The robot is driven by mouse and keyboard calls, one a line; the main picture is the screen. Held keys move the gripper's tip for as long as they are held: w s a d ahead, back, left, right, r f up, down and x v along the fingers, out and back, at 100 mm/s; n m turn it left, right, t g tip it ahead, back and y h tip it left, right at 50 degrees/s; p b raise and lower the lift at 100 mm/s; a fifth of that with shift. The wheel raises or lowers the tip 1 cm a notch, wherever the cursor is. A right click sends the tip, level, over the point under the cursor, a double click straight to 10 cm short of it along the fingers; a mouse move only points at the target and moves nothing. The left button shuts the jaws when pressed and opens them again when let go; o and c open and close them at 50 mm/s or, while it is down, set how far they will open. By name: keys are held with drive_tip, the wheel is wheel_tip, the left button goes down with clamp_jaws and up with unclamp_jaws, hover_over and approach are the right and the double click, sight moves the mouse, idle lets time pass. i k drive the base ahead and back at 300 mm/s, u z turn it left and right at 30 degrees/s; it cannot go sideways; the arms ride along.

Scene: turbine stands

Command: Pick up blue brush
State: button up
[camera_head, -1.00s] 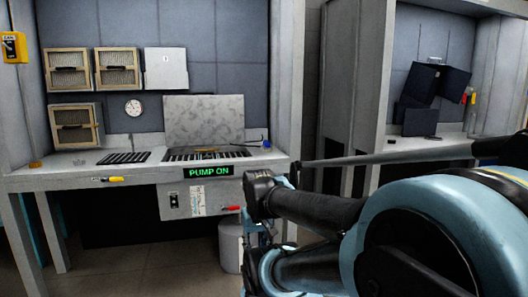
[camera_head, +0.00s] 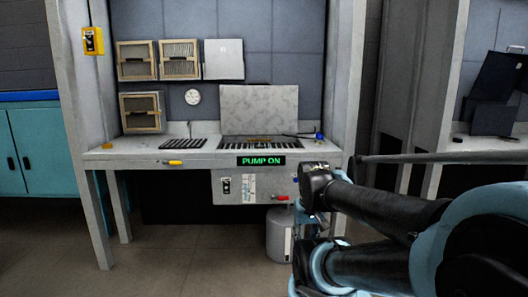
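A small blue thing (camera_head: 319,135) with a dark, thin part reaching left lies at the right end of the grey bench top (camera_head: 205,156). It may be the blue brush, but it is too small to be sure. My arm fills the lower right of the view, well in front of the bench and to the right. I cannot make out my gripper's fingers.
A second stand (camera_head: 447,130) is at right. Teal cabinets (camera_head: 48,150) stand at left, with open floor before them.

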sight(318, 140)
drive_tip(key=z, duration=0.1)
drive_tip(key=i, duration=1.9)
drive_tip(key=u, duration=0.5)
